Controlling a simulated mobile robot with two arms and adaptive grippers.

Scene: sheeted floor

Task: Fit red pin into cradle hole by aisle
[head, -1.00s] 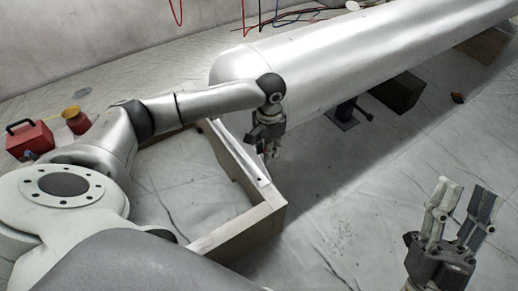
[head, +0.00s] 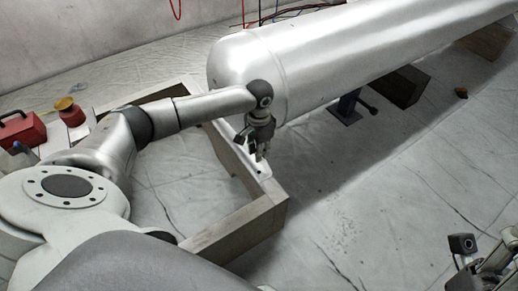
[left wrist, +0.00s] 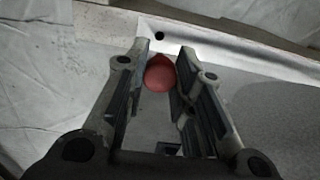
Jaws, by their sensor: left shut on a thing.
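My left gripper (head: 259,154) is over the near part of the cradle's pale metal strip (head: 232,148). In the left wrist view its fingers (left wrist: 160,85) are shut on the red pin (left wrist: 160,75), whose rounded red end shows between them. The pin cannot be made out in the head view. A dark round hole (left wrist: 160,37) in the strip shows just beyond the pin and apart from it in the left wrist view. The pin's far end is hidden. My right gripper (head: 482,262) is partly in view at the bottom right corner; its fingers are not clear.
The cradle's wooden frame (head: 225,228) stands on the sheeted floor. A large silver cylinder (head: 340,65) lies behind my left gripper, close to the arm. A red box (head: 22,130) and a red can (head: 70,112) stand at left. The floor at right (head: 390,190) is mostly clear.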

